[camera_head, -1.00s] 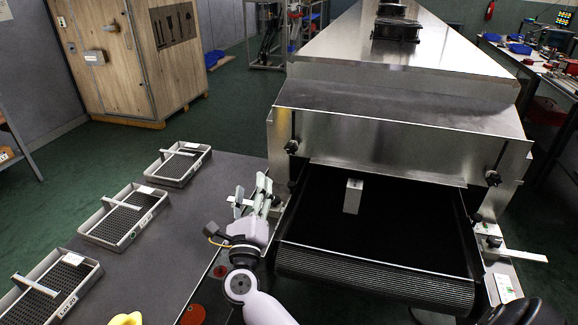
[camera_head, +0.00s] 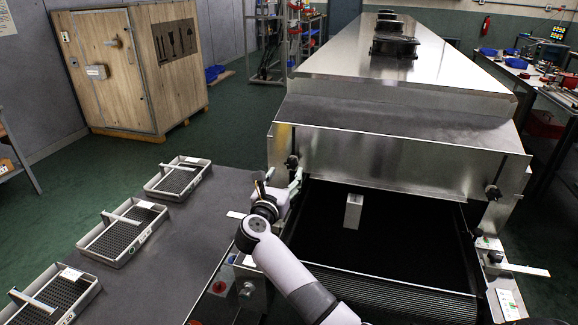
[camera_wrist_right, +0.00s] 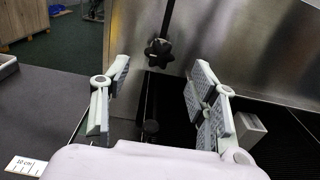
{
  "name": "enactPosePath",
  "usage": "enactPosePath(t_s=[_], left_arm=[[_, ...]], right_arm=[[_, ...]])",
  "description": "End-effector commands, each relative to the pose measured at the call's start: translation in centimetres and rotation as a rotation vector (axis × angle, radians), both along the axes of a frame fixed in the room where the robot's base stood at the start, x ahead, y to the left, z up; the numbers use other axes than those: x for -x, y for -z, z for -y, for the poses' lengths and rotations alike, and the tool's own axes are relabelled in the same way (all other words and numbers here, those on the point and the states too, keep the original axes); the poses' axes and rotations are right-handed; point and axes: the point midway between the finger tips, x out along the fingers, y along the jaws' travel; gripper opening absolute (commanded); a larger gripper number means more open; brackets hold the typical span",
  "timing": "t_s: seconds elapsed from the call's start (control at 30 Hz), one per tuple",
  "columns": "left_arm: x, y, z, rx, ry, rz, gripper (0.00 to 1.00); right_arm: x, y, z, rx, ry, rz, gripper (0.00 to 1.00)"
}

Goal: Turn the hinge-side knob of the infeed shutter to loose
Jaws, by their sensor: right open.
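The infeed shutter (camera_head: 400,158) is a steel panel across the front of the dryer tunnel. A black knob on a slotted rod (camera_head: 292,161) sits at its left end, and a similar black knob (camera_head: 493,192) at its right end. No label shows which is hinge-side. My right gripper (camera_head: 279,184) is open just in front of the left knob. In the right wrist view the star-shaped knob (camera_wrist_right: 159,53) lies ahead, between and beyond the open fingers (camera_wrist_right: 160,80), apart from them. My left gripper is out of view.
A black conveyor belt (camera_head: 400,240) runs under the shutter and carries a pale block (camera_head: 353,212). A dark table (camera_head: 190,225) with several mesh trays (camera_head: 125,232) stands at left.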

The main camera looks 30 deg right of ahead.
Motion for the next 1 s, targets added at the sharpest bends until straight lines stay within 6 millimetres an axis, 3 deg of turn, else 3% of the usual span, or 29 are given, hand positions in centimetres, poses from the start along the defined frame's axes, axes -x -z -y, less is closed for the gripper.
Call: enactPosePath(t_s=[0.1,0.3,0.67,1.0], left_arm=[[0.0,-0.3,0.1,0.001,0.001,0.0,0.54],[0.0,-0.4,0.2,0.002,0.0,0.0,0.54],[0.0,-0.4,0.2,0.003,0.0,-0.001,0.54],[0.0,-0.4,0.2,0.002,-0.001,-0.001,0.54]], right_arm=[[-1.5,-0.2,1.8,0.003,0.001,0.0,0.54],[-2.9,0.0,3.3,0.002,-0.001,-0.001,0.54],[-3.2,0.0,3.7,0.001,-0.002,0.001,0.54],[-3.2,0.0,3.7,0.001,-0.001,-0.001,0.32]])
